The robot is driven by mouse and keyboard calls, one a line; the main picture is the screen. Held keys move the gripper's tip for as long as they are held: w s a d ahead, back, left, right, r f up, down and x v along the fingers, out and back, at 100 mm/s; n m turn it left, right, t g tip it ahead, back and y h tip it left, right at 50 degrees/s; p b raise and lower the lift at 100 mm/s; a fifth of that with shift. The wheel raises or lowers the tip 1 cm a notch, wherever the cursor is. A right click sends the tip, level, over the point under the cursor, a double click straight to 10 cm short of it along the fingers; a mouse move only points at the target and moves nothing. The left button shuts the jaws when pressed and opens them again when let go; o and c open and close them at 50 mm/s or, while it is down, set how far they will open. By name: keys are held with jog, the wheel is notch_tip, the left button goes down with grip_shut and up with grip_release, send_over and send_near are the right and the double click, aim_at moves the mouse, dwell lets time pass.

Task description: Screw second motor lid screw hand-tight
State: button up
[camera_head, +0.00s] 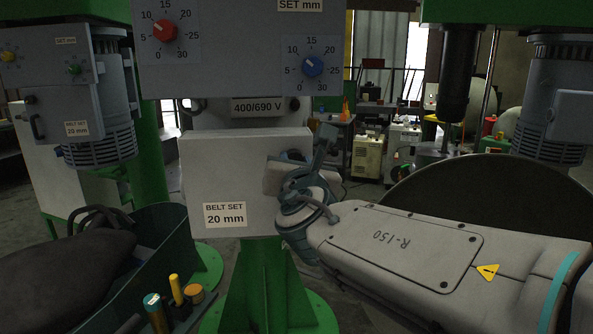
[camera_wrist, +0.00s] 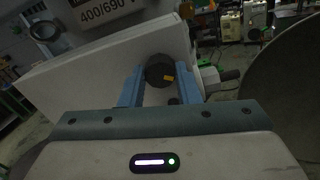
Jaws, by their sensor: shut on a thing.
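The pale grey motor lid (camera_head: 250,170) is a box with a "BELT SET 20 mm" label, under the 400/690 V plate. In the wrist view its slab (camera_wrist: 90,75) runs across the upper left. The screw's shank and the thread are hidden. In the head view my wrist hides the fingertips and the screw.
A pale block with a dark stub (camera_wrist: 222,75) sits just right of the fingers. A large dark disc (camera_head: 480,205) stands behind my forearm. A green bin (camera_head: 150,235) with a dark bundle is at lower left, with several coloured cylindrical items (camera_head: 176,290) near it.

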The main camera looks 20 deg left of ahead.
jog(key=m+b, duration=0.1)
jog(key=b, duration=0.1)
jog(key=m+b, duration=0.4)
jog(key=shift+f, duration=0.25)
jog(key=m+b, duration=0.6)
jog(key=shift+m, duration=0.3)
jog(key=m+b, duration=0.5)
jog(key=m, duration=0.1)
jog(key=shift+r+m+b, duration=0.1)
jog(key=shift+m+b, duration=1.8)
jog(key=shift+m, duration=0.7)
jog(key=o, duration=1)
jog(key=shift+c, duration=0.2)
